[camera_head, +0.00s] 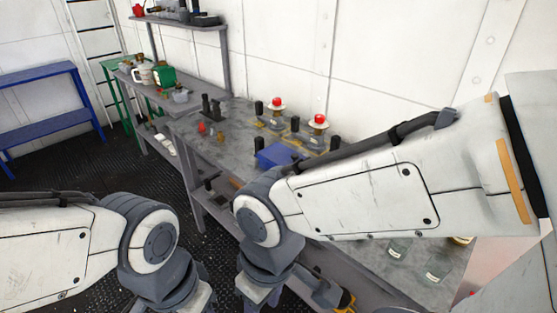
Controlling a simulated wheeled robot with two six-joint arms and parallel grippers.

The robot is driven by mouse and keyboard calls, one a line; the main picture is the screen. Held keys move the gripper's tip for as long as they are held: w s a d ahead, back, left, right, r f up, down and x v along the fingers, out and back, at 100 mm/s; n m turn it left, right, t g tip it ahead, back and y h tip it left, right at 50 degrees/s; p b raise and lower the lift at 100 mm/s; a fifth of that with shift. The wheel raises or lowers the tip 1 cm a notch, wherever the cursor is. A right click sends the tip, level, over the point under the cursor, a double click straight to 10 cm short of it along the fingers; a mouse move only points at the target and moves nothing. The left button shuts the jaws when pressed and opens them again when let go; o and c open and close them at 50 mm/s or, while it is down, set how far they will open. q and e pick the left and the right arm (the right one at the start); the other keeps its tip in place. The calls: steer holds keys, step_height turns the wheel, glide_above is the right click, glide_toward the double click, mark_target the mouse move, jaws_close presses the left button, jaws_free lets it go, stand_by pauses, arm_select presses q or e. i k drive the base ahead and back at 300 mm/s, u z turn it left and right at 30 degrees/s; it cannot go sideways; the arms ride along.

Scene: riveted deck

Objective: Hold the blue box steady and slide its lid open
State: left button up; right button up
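A blue box (278,155) stands on the grey workbench (237,125), just beyond my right arm. The arm hides part of its near right side. I cannot tell whether its lid is shut or partly slid. My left arm comes in from the left and bends down at the bottom of the view, well short of the box. My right arm crosses the bench from the right and bends down in front of the box. Both arms run down toward the lower edge, and neither gripper's fingers show.
Two red-domed devices (277,104) (319,120) and several black upright pieces stand behind the box. Small red and black items (202,128) are to its left. A green container (165,76) stands farther left. A blue bench (45,105) is at far left; dark floor lies between.

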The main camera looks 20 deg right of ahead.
mark_target(280, 154)
steer(key=u, duration=0.6)
steer(key=i, duration=2.65)
steer(key=z, duration=2.6)
